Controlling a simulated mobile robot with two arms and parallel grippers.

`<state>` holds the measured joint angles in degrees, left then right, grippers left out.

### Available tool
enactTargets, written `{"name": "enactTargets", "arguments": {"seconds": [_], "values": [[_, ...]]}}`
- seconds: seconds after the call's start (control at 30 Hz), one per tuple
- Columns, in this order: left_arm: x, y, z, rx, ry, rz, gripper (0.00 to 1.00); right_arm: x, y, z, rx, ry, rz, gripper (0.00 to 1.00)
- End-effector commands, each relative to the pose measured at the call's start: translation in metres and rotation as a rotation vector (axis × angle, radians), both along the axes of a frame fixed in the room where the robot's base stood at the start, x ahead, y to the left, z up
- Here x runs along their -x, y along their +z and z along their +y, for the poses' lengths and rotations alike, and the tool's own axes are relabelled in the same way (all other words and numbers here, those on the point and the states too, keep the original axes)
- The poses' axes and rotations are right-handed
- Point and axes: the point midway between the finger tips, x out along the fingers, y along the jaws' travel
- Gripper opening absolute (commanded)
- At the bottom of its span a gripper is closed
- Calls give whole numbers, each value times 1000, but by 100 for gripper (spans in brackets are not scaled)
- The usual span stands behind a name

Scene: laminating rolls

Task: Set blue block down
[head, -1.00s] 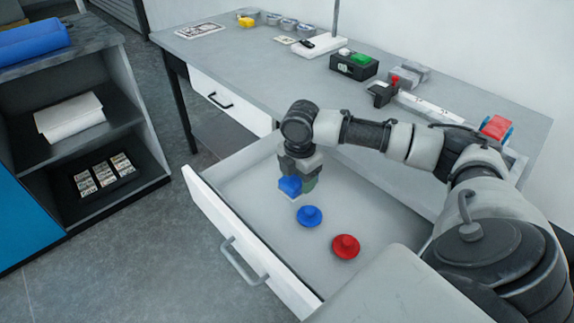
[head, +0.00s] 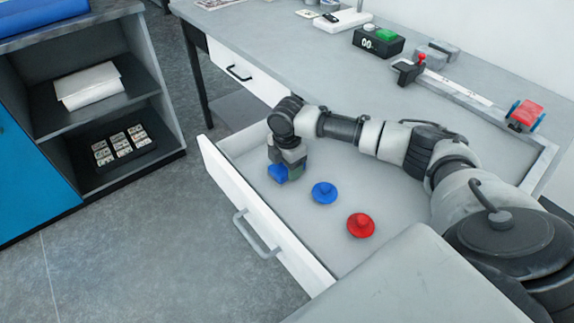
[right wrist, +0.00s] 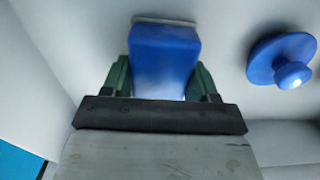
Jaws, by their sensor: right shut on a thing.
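The blue block (head: 278,173) is between the fingers of my right gripper (head: 287,172), inside the open drawer (head: 262,217). In the right wrist view the block (right wrist: 165,62) sits between two green fingers, with my right gripper (right wrist: 163,80) shut on it. The block is low, at or just above the drawer floor; I cannot tell whether it touches. My left gripper is not in view.
A blue knobbed disc (head: 324,192) and a red knobbed disc (head: 361,225) lie on the drawer floor to the right of the block. The drawer's front wall with its handle (head: 257,235) is close on the left. The worktop (head: 330,70) stands behind.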

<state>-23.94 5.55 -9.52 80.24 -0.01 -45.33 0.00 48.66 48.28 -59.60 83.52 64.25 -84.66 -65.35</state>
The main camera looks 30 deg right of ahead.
Motion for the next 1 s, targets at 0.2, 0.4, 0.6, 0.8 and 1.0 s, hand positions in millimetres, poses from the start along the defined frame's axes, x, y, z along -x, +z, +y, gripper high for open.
{"name": "enactTargets", "arguments": {"seconds": [0.2,0.4,0.6,0.8,1.0], "values": [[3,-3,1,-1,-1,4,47,0,-3,0,-1,0,0,65],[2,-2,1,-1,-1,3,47,0,-2,0,0,0,0,85],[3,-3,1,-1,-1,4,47,0,-1,0,0,0,0,85],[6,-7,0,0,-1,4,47,-1,21,0,0,-1,-3,85],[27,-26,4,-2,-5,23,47,-1,65,0,-1,0,-4,85]]}}
